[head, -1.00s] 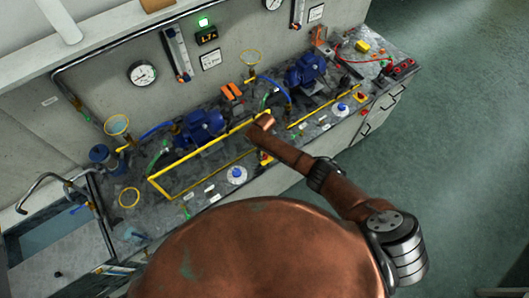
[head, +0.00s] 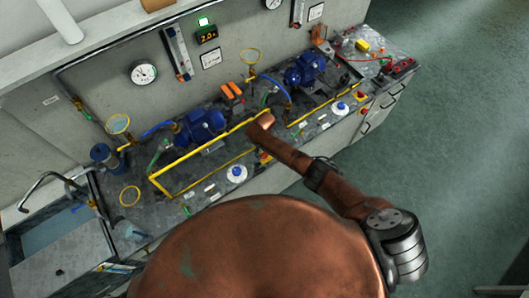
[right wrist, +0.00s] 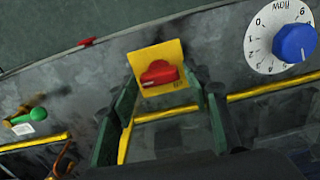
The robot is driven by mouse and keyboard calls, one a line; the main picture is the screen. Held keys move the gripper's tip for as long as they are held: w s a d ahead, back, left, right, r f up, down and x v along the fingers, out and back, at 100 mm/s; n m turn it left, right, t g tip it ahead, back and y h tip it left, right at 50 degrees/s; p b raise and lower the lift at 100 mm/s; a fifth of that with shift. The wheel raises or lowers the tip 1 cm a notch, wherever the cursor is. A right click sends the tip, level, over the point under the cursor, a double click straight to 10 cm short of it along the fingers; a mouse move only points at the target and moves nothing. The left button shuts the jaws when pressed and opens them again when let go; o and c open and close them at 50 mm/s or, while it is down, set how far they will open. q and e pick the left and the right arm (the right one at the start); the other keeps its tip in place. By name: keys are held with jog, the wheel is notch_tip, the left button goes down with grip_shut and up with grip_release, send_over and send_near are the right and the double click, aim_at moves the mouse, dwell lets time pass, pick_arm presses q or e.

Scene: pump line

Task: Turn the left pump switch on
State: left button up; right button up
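The left pump switch (right wrist: 158,73) is a red rotary handle on a yellow plate (right wrist: 146,56), at the upper middle of the right wrist view. In the head view it shows as a small red and yellow patch (head: 265,157) below my right forearm. My right gripper (right wrist: 164,80) is open, with its green fingers on either side of the switch. I cannot tell whether they touch it. The left blue pump (head: 201,127) stands behind a yellow rail. My left gripper is not in view.
A blue knob on a white dial (right wrist: 293,43) is beside the switch; it also shows in the head view (head: 237,174). A yellow rail (head: 205,148) runs close by. A sink (head: 58,250) is at left. Open floor lies right.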

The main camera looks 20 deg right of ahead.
aim_at(265, 153)
jog(key=shift+o, duration=0.7)
jog(key=shift+r, duration=0.15)
notch_tip(265, 153, up, 12)
jog(key=shift+f, duration=0.2)
